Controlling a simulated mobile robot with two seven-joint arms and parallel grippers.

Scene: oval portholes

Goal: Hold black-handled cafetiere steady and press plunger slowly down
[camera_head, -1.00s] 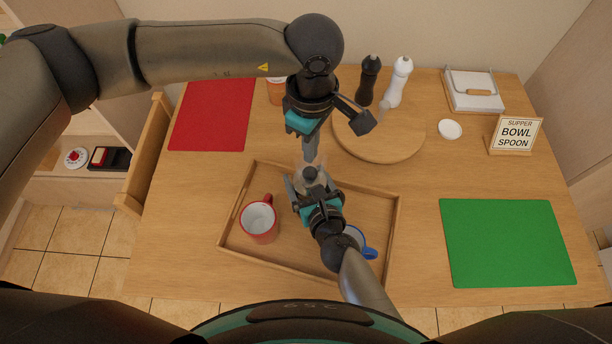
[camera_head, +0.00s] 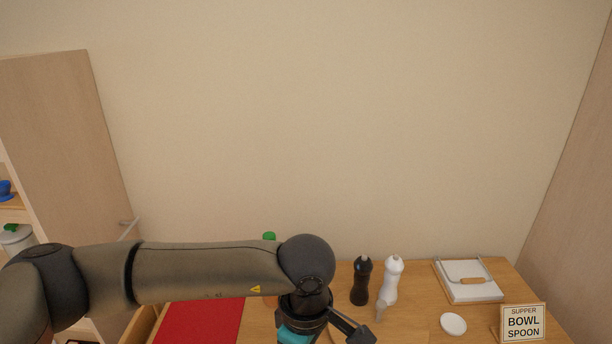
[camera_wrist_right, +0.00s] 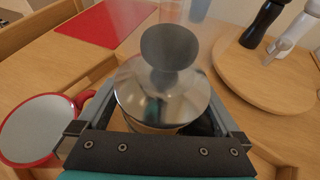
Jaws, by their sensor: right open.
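The cafetiere shows in the right wrist view, with a shiny metal lid (camera_wrist_right: 160,98) and a dark round plunger knob (camera_wrist_right: 169,47) above it. Its black handle is not clearly visible, and how far the plunger stands up cannot be told. My right gripper (camera_wrist_right: 155,130) is open, its fingers on either side of the cafetiere below the lid. Contact cannot be told. In the head view the cafetiere and right gripper are out of frame. My left gripper (camera_head: 340,336) is partly cut off at the bottom edge; one dark finger shows, and its opening cannot be judged.
A red-rimmed mug (camera_wrist_right: 38,128) stands left of the cafetiere. A round wooden board (camera_wrist_right: 270,75) lies to the right. Black (camera_head: 361,281) and white (camera_head: 391,280) mills, a small white dish (camera_head: 453,324) and a sign (camera_head: 522,322) stand toward the back right.

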